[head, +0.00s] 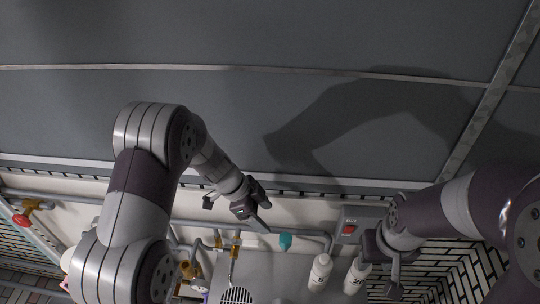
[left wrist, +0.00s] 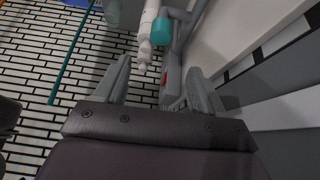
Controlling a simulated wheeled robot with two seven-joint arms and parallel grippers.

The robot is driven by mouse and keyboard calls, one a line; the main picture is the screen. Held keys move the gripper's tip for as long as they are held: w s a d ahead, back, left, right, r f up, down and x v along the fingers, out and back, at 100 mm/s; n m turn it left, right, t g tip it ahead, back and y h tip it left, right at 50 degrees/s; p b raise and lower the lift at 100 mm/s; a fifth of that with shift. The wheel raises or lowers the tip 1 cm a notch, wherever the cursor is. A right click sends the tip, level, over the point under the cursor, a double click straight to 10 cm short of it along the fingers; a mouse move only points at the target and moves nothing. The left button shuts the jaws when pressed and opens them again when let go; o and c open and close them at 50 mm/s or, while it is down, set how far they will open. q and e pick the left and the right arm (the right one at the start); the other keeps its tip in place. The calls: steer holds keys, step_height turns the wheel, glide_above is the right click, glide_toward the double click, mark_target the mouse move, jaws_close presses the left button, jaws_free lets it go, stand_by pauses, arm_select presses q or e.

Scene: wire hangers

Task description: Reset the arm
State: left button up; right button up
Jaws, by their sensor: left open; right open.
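My left gripper (head: 236,214) hangs in front of the wall near the middle of the head view, its fingers apart with nothing between them. In the left wrist view its two fingers (left wrist: 157,88) stand wide apart and hold nothing. My right gripper (head: 378,277) is at the lower right of the head view, open, pointing down close beside a white bottle (head: 356,277). I cannot tell whether it touches the bottle. Both arms are bent and raised. No hanger can be made out.
A grey box with a red button (head: 349,229), a teal piece (head: 285,241), pipes and a red-knobbed valve (head: 21,219) line the wall. The left wrist view shows a tiled floor (left wrist: 35,75).

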arm_select(q)
steer(key=a+f+n+t+y+b, duration=0.2)
steer(key=a+n+t+y+b, duration=0.3)
steer(key=a+n, duration=0.5)
steer(key=s+a+f+n+g+b, duration=0.1)
steer(key=s+n+g+b, duration=0.1)
steer(key=s, duration=0.5)
steer(key=s+f+n+g+y+b, duration=0.1)
steer(key=s+f+n+b, duration=0.1)
steer(key=s+n+b, duration=0.3)
steer(key=s+b, duration=0.2)
steer(key=s, duration=0.1)
steer(key=shift+s+a+f+n+g, duration=0.2)
steer(key=shift+s+a+n+g, duration=0.1)
steer(key=shift+a+g, duration=0.1)
steer(key=shift+w, duration=0.15)
